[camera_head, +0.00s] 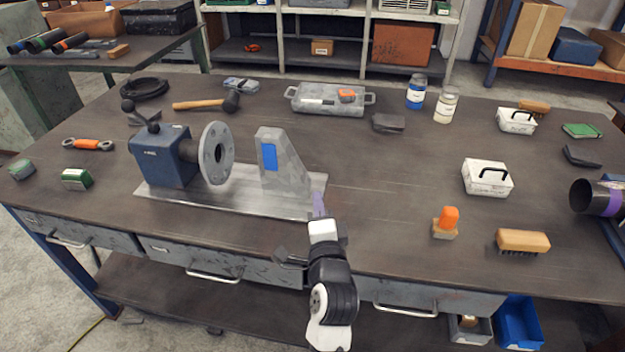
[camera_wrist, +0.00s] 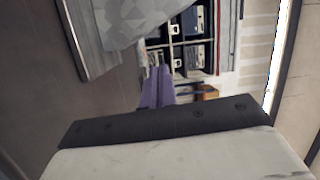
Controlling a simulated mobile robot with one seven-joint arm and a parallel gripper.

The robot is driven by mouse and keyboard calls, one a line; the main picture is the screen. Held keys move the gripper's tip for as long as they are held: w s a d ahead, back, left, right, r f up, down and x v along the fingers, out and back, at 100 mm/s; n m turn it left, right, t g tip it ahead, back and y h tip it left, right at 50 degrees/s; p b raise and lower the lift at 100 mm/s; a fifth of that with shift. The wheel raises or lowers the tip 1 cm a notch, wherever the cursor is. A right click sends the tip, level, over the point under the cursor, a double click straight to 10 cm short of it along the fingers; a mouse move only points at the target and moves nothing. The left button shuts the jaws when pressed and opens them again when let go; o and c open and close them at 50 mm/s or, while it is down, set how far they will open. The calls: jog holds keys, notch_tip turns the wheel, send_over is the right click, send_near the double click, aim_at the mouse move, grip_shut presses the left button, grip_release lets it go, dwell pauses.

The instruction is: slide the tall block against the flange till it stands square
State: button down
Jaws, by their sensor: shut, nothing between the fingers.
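The tall block (camera_head: 283,162) is grey, with a blue patch and a sloping right side. It stands on a bare metal plate (camera_head: 200,196) in the head view. The round grey flange (camera_head: 216,153) with bolt holes faces it from the left, on a short pipe from a blue housing (camera_head: 163,156). A gap shows between flange and block. My gripper (camera_head: 318,203) has its purple fingers shut and empty, at the plate's right end, right of the block's foot. In the wrist view the fingers (camera_wrist: 157,85) point toward the block (camera_wrist: 135,18); I cannot tell whether they touch it.
A mallet (camera_head: 207,103) and a grey case (camera_head: 328,98) lie behind the plate. A white box (camera_head: 487,177), an orange-topped item (camera_head: 446,222) and a brush (camera_head: 522,241) are to the right. The bench between plate and white box is clear.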

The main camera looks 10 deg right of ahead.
jog(key=d+f+m, duration=0.1)
jog(key=s+d+f+m+g, duration=0.1)
jog(key=d, duration=0.1)
jog(key=shift+s+f+h, duration=0.2)
jog(key=shift+f+h, duration=0.2)
jog(key=shift+w+d, duration=0.1)
jog(key=shift+w, duration=0.1)
jog(key=w+p, duration=0.1)
jog(key=w, duration=0.2)
jog(key=w+p, duration=0.1)
jog(key=w, duration=0.2)
jog(key=w+p, duration=0.2)
jog(key=w, duration=0.1)
jog(key=shift+w+d+r, duration=0.15)
jog(key=shift+w+d, duration=0.15)
jog(key=a+p, duration=0.1)
jog(key=w+a+p, duration=0.1)
jog(key=a, duration=0.1)
jog(key=shift+w+a+f, duration=0.1)
jog(key=shift+a+f, duration=0.15)
jog(key=shift+a, duration=0.15)
